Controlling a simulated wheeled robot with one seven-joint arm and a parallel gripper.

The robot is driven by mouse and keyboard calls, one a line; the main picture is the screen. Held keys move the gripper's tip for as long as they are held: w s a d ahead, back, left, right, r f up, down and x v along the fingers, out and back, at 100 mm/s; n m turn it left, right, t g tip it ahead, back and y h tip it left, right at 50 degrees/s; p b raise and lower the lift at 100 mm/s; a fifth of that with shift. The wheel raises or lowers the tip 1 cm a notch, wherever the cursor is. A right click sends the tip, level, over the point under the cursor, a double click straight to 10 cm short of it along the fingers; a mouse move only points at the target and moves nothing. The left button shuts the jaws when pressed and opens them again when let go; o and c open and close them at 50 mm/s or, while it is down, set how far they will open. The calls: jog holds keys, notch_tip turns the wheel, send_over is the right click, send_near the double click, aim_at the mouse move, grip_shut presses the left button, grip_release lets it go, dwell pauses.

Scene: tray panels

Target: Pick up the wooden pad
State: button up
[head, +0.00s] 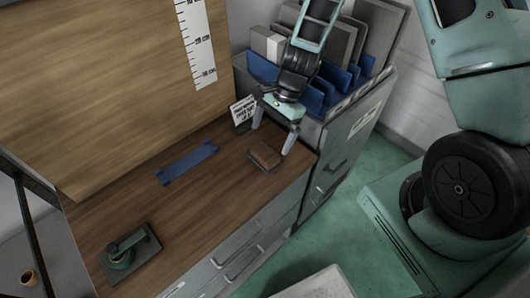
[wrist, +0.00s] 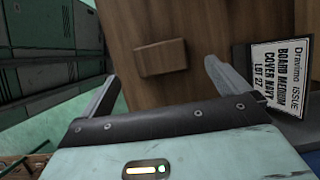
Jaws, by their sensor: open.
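The wooden pad (head: 265,156) is a small brown block lying on the wooden worktop (head: 215,190), near its right end. In the wrist view the pad (wrist: 160,57) shows ahead of my gripper, between the lines of the two fingers. My gripper (head: 271,142) is open and empty, pointing down with its fingers on either side of the pad in the head view. In the wrist view the open fingers of my gripper (wrist: 158,78) stand wide apart, with the pad beyond their tips. I cannot tell the exact height of the fingertips above the worktop.
A printed label card (head: 242,111) stands beside the left finger; it also shows in the wrist view (wrist: 279,78). A blue rack of boards (head: 310,95) stands behind. A blue strip (head: 187,163) and a green tool (head: 126,250) lie left on the worktop.

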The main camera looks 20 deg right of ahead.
aim_at(266, 151)
jog(key=shift+d+p+x, duration=0.2)
jog(key=shift+p+x, duration=1.2)
jog(key=shift+x, duration=2.25)
jog(key=shift+w+f, duration=0.1)
jog(key=c, duration=0.9)
